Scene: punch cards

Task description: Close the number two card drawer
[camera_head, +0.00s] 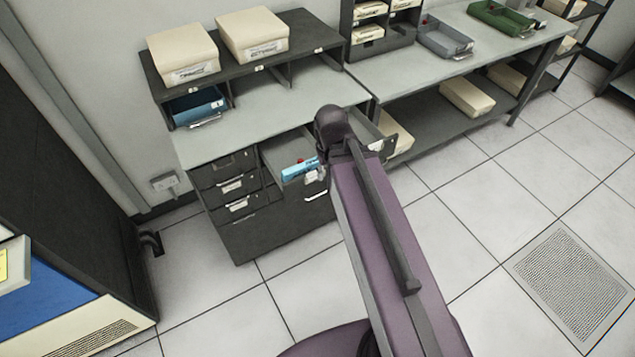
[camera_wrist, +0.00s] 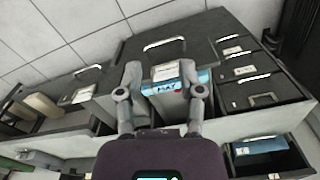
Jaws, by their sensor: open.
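A dark grey desk cabinet (camera_head: 245,235) holds several small drawers with labels and handles. One upper drawer (camera_head: 272,156) is pulled out, with a light blue printed piece (camera_head: 298,170) at its front end. The piece also shows in the wrist view (camera_wrist: 160,93), with white lettering. My gripper (camera_head: 315,175) is at this drawer's front end. In the wrist view my gripper (camera_wrist: 160,78) is open, with one finger on each side of the drawer's front end. I cannot tell whether they touch it. The drawer's number is not readable.
Another drawer (camera_head: 373,128) stands open to the right, partly hidden by my arm. A blue tray (camera_head: 197,107) sits in the desk's shelf, under cream boxes (camera_head: 183,52). A long table (camera_head: 410,66) continues to the right. Tiled floor in front is clear.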

